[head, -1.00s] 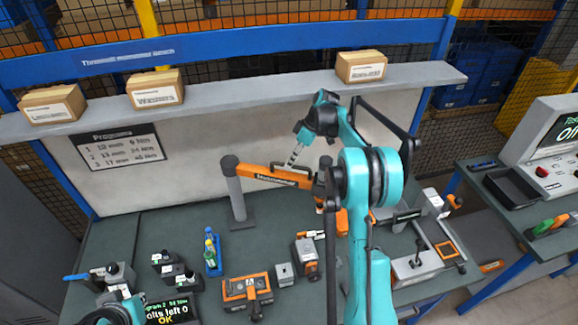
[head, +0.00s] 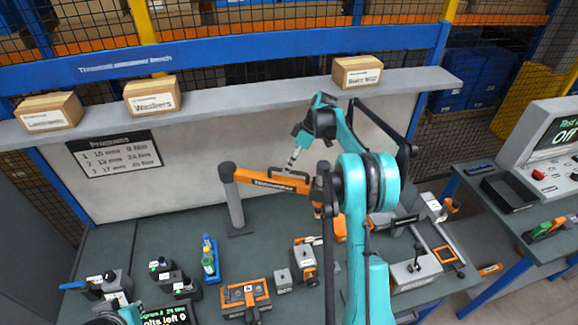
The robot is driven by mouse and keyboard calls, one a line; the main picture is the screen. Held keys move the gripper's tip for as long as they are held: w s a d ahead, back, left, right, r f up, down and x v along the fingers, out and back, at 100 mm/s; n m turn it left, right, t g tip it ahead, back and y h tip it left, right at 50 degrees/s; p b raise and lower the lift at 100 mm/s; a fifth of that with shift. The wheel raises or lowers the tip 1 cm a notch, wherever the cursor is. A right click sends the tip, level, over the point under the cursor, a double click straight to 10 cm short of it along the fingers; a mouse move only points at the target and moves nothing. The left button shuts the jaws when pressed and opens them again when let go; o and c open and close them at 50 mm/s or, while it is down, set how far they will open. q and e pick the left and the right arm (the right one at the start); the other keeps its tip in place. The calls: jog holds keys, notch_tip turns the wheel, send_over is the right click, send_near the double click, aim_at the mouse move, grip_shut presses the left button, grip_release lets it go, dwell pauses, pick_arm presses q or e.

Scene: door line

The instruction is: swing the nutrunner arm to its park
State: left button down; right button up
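The nutrunner arm is an orange beam (head: 262,179) reaching right from the top of a grey post (head: 234,205) on the bench. A dark loop sits on the beam's top edge, and its right end meets a dark upright part beside my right arm. My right gripper (head: 291,165) points down at the beam from above, close to the loop. Its fingers are small and partly merged with the beam, so I cannot tell whether they are open, shut or touching. Only a teal piece of my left arm shows at the bottom left; the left gripper is out of view.
A small screen (head: 166,314) near the front reads "bolts left 0". Bottles (head: 208,258), an orange-framed fixture (head: 245,296) and grey blocks stand on the bench. A shelf (head: 230,101) with cartons runs behind. A side table with a monitor (head: 550,150) is at right.

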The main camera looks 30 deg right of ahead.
jog(key=v, duration=1.1)
jog(key=shift+r, duration=0.1)
notch_tip(320, 180, up, 7)
jog(key=p, duration=0.5)
jog(key=shift+p, duration=0.3)
